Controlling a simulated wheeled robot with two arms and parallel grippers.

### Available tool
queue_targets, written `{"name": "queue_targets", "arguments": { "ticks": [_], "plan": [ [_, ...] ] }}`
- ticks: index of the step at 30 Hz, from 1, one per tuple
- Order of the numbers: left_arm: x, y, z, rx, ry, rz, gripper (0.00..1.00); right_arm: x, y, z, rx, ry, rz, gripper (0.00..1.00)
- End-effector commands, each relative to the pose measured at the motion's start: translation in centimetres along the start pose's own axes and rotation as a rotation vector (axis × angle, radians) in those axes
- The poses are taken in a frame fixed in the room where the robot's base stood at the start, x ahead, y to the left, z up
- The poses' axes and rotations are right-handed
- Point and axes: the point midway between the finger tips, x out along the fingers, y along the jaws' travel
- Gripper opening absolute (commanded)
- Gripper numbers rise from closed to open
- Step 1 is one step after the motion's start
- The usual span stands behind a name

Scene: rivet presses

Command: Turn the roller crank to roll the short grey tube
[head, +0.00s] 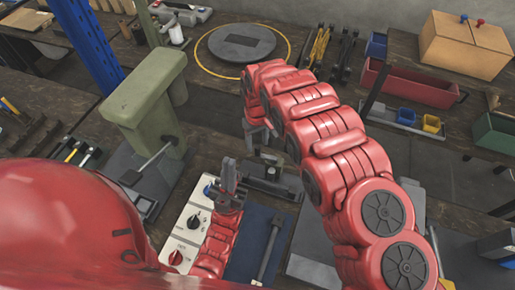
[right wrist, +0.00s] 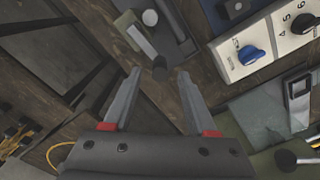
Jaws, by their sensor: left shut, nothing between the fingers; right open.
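The small grey machine (head: 272,178), which looks like the roller, stands on the bench in the head view, partly behind my right arm. In the right wrist view, a pale bar (right wrist: 140,40) and a dark round knob (right wrist: 160,68) show ahead; they look like crank parts. My right gripper (right wrist: 159,74) is open, its fingertips on either side of the knob in the picture; contact cannot be told. My left gripper (head: 229,165) is shut and empty, above the white control panel, left of the machine. I cannot make out the short grey tube for certain.
The white panel (head: 180,240) has blue, black and red knobs. A green press (head: 140,95) with a lever stands at left. A round plate (head: 242,42) lies behind. A red bin (head: 410,85) and a wooden box (head: 465,45) are at right.

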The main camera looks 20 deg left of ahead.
Motion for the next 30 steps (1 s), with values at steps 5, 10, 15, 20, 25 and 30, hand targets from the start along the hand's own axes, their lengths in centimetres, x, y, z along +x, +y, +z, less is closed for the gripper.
{"name": "queue_targets", "arguments": {
  "ticks": [5, 10, 15, 20, 25, 30],
  "plan": [
    [1.1, -0.1, -0.2, 0.000, -0.001, 0.000, 0.00, 1.9, -0.1, 0.0, -0.001, 0.000, -0.001, 0.57],
    [1.4, -0.1, -0.2, 0.000, -0.001, 0.000, 0.00, 3.1, -0.1, 0.1, 0.000, -0.002, -0.001, 0.57],
    [1.5, -0.1, -0.2, 0.000, -0.001, 0.000, 0.00, 3.4, 0.0, 0.1, 0.000, 0.000, 0.001, 0.57],
    [1.5, -0.1, -0.2, 0.000, -0.001, 0.000, 0.00, 3.4, 0.0, 0.0, 0.000, 0.000, 0.001, 0.57],
    [1.5, -0.1, -0.2, 0.000, -0.001, 0.000, 0.00, 3.4, 0.0, 0.0, 0.000, 0.000, 0.001, 0.34],
    [1.5, -0.1, -0.2, 0.000, -0.001, 0.000, 0.00, 3.4, 0.0, 0.0, 0.000, 0.001, 0.001, 0.04]
  ]
}}
